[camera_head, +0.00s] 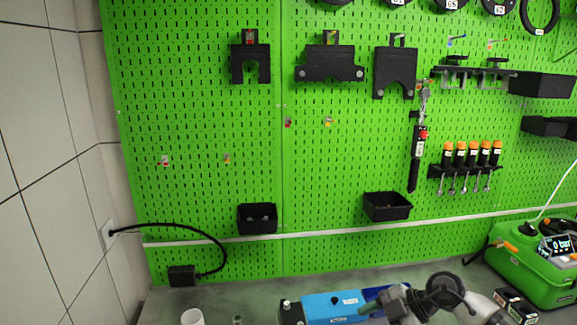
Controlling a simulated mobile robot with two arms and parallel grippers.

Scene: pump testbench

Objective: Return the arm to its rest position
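A pale grey and black arm, which looks like my right one, comes in at the bottom right edge. Its dark end, my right gripper (397,301), is over or beside the right end of a blue device (335,306) on the bench. Its fingers cannot be made out, so I cannot tell whether it is open or shut, or whether it touches the device. My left arm and gripper are not in view.
The grey bench (240,300) runs along the bottom, with a white cup (192,317) at left. A green pump unit (535,265) reading 0 bar stands at right. A green pegboard (200,120) behind carries black bins, holders and orange-topped tools (465,160). A black cable (200,232) loops at left.

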